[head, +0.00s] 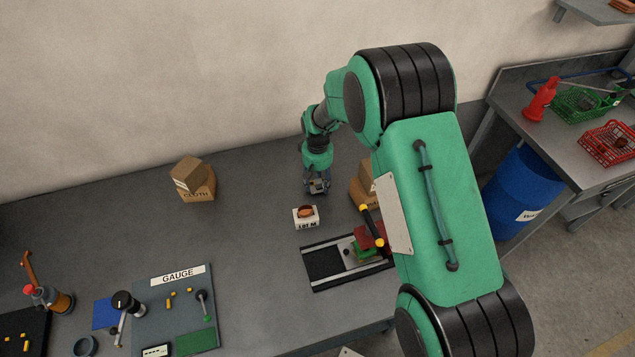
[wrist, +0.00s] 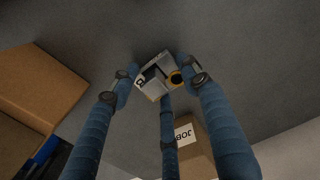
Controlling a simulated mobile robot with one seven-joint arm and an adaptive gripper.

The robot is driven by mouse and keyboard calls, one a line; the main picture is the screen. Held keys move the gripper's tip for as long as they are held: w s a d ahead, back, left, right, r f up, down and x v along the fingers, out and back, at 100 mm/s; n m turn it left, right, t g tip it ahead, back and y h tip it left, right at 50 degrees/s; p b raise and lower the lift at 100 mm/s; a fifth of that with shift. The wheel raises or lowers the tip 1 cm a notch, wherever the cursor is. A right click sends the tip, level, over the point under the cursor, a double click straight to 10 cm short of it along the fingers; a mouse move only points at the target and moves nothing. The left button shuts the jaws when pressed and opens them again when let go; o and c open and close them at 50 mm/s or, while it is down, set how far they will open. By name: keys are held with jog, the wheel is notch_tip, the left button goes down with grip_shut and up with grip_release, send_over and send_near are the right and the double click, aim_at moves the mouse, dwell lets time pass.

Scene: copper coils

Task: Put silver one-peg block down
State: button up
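The silver block (wrist: 152,72) sits between the fingertips of my gripper (wrist: 158,78) in the wrist view. Whether the block touches the table is hard to tell.
A white box labelled LOT M (head: 306,222) with a copper piece stands just in front of my gripper. Cardboard boxes (head: 194,184) stand at the left and behind my arm. A dark track fixture (head: 325,264) and a GAUGE board (head: 172,310) lie nearer. Table between is clear.

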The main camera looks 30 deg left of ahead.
aim_at(317, 180)
jog(key=o, duration=0.4)
jog(key=shift+o, duration=0.2)
jog(key=shift+r, duration=0.15)
notch_tip(317, 180, up, 12)
jog(key=p, duration=0.1)
dwell(0.8)
dwell(0.3)
